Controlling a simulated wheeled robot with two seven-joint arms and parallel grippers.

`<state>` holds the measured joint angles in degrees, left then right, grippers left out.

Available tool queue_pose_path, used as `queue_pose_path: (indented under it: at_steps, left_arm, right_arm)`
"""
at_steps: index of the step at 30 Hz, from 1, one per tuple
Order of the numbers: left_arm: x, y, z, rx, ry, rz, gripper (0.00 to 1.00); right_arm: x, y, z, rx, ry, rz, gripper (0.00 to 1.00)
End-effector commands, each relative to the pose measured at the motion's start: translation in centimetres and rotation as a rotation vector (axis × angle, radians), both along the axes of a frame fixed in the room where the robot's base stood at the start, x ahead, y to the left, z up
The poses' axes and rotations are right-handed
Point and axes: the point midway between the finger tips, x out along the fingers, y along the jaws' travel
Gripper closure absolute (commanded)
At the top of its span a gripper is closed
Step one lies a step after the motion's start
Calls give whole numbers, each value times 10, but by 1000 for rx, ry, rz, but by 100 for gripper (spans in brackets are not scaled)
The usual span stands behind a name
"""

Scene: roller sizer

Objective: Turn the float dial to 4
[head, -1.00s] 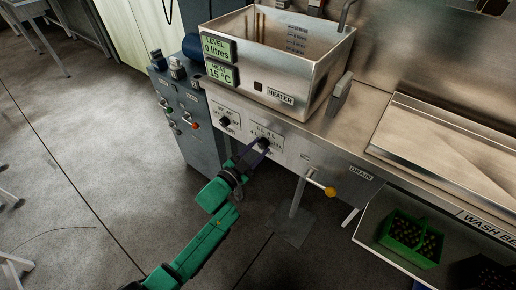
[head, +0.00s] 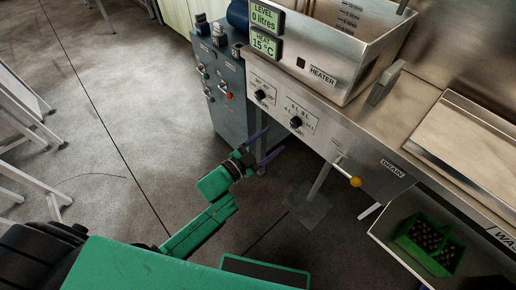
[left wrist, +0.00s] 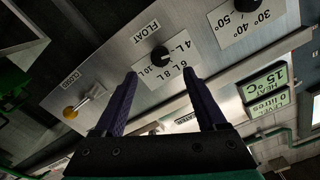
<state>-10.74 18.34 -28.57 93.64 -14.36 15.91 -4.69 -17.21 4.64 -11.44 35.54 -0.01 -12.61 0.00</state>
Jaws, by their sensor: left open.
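The float dial (head: 296,122) is a black knob on a pale label plate on the steel front panel, below the tank. In the left wrist view the dial (left wrist: 160,54) sits beside the word FLOAT, with litre marks around it, including 4 L, 6 L and 8 L. I cannot tell for sure which mark it points to. My left gripper (head: 276,144) has purple fingers, is open and empty, and is apart from the dial, left of and below it in the head view. In the left wrist view the dial lies just beyond the gap between the fingertips (left wrist: 160,78). My right gripper is not in view.
The heater dial (head: 261,95) is left of the float dial. A drain lever with a yellow knob (head: 355,181) is to its right. Displays on the tank (head: 350,60) read 0 litres and 15 °C. A grey control cabinet (head: 228,85) stands left. A green crate (head: 410,245) sits lower right.

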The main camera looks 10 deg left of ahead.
Motion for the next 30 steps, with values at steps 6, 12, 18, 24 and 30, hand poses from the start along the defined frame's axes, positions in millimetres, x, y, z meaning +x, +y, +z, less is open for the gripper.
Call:
queue_pose_path:
  at_steps: [6, 12, 18, 24, 30]
  left_arm:
    - [-41, 29, -1, -1, 2, 0, 26]
    - [-49, 36, 0, -1, -1, -1, 26]
    - [-49, 36, 0, -1, -1, 0, 26]
    - [-49, 36, 0, -1, -1, 0, 26]
    - [-45, 64, -55, 40, 155, 93, 26]
  right_arm:
    - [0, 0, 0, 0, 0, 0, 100]
    - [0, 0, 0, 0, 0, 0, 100]
    - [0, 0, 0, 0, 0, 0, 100]
    - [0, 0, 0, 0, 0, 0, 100]
    - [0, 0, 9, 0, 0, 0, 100]
